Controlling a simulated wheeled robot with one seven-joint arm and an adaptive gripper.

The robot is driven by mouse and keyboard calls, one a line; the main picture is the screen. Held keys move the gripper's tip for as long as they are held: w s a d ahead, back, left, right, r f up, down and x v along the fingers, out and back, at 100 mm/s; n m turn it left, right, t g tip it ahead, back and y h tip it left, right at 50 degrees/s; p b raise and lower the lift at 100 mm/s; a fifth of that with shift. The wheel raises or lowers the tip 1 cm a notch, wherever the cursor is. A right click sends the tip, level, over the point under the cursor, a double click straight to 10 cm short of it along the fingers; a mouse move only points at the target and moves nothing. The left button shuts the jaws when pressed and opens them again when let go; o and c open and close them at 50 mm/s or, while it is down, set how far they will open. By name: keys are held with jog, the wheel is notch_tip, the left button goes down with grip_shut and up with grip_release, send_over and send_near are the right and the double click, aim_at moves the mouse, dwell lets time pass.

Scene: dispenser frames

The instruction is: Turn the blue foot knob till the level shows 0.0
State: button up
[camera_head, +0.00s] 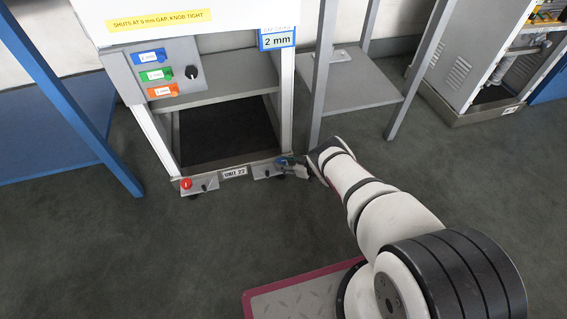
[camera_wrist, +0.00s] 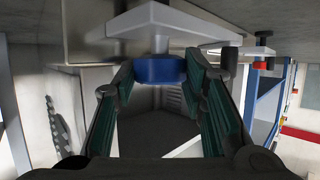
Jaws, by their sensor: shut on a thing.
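The blue foot knob (camera_wrist: 160,69) sits under a pale bracket plate in the wrist view, between the two fingers of my gripper (camera_wrist: 163,72). My gripper is shut on it, one finger on each side. In the head view the blue knob (camera_head: 282,161) shows small at the right front foot of the unit, beside my gripper (camera_head: 297,169). A blue-edged panel (camera_head: 277,39) at the unit's upper right reads "2 mm"; its small upper line is too small to read. I see no reading of 0.0.
A red knob (camera_head: 186,184) is at the unit's left front foot, by the "UNIT 22" plate (camera_head: 234,172). A dark post (camera_wrist: 228,60) stands close to the right finger. A grey rack (camera_head: 362,90) stands right of the unit. The floor in front is clear at left.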

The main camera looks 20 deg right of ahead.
jog(key=o, duration=0.9)
jog(key=v, duration=1.2)
jog(key=shift+d, duration=0.1)
